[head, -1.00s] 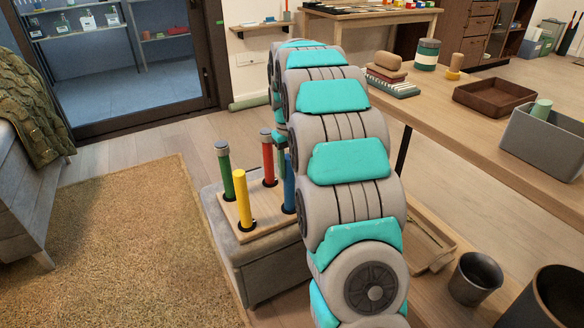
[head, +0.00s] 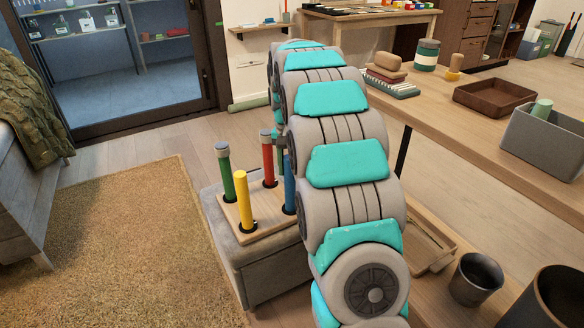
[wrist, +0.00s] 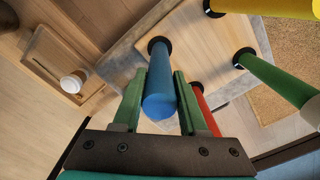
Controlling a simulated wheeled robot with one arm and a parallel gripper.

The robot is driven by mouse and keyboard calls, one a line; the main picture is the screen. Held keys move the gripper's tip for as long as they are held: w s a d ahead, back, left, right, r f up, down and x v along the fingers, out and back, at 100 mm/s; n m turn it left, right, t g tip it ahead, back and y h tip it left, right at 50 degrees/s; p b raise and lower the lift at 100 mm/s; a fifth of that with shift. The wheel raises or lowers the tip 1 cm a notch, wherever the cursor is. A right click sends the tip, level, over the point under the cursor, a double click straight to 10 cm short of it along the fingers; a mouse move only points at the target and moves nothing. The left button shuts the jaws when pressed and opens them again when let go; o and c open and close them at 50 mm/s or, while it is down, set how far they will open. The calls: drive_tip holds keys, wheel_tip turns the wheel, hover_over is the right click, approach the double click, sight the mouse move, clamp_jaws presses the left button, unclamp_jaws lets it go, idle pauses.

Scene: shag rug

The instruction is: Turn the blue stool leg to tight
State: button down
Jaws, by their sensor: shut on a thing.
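The blue stool leg (wrist: 160,85) stands in a dark socket at a corner of the wooden stool board (wrist: 185,30). In the wrist view my gripper (wrist: 162,95) has its green fingers on both sides of the leg, shut on it near its free end. In the head view the blue leg (head: 289,188) shows only as a strip beside my arm, and my fingers are mostly hidden. Red (head: 268,160), green (head: 226,172) and yellow (head: 244,202) legs stand upright on the same board (head: 262,222). Whether the blue leg is fully seated is not clear.
The board rests on a grey padded block (head: 265,268). The rug (head: 130,240) at the left is clear.

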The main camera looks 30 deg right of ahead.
drive_tip(key=shift+w+m, duration=0.15)
drive_tip(key=shift+m, duration=0.15)
drive_tip(key=shift+c, duration=2.2)
unclamp_jaws()
wheel_tip(320, 180, up, 7)
drive_tip(key=shift+r, duration=0.5)
